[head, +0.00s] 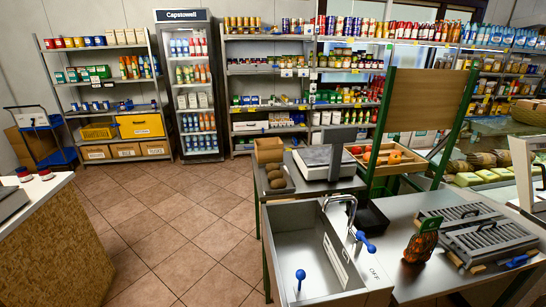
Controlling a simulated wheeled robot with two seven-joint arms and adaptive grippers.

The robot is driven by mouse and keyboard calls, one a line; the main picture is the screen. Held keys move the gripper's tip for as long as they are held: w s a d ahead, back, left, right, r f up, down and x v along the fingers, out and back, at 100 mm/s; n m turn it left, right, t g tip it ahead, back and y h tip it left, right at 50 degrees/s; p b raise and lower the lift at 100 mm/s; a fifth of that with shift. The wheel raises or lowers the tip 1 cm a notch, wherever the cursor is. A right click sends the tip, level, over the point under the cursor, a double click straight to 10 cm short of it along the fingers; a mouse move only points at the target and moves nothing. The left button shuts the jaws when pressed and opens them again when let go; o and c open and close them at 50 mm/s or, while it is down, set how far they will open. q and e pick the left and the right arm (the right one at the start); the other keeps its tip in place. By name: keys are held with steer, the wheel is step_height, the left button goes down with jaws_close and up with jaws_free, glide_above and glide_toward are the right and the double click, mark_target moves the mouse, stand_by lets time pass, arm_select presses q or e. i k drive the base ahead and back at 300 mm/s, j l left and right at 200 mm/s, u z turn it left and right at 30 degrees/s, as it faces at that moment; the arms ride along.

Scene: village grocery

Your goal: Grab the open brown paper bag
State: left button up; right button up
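A brown, open-topped container (268,150) stands upright at the back left end of the middle table, beside the grey scale. It looks like the open brown paper bag, but it is small and far off, so its material and contents cannot be told. Several round brown items (277,178) lie in a dark tray just in front of it. Neither of my grippers is in view.
A metal sink (305,262) with a tall tap stands in front of the table. A scale (325,162) is right of the brown container. A counter (45,235) stands at left. The tiled floor (175,220) between is clear. Stocked shelves line the back.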

mark_target(267, 151)
steer(key=k+j+z, duration=0.2)
steer(key=j, duration=0.35)
steer(key=j+z, duration=0.25)
steer(key=j, duration=0.3)
steer(key=i+j+z, duration=0.2)
steer(key=j, duration=0.35)
steer(key=j+z, duration=0.25)
steer(key=j, duration=0.25)
steer(key=i+j+z, duration=0.15)
steer(key=j, duration=0.2)
steer(key=i+j+z, duration=0.3)
steer(key=j, duration=0.4)
steer(key=i+j+z, duration=0.1)
steer(key=j, duration=0.3)
steer(key=i+j+z, duration=0.15)
steer(key=j, duration=0.25)
steer(key=i, duration=0.1)
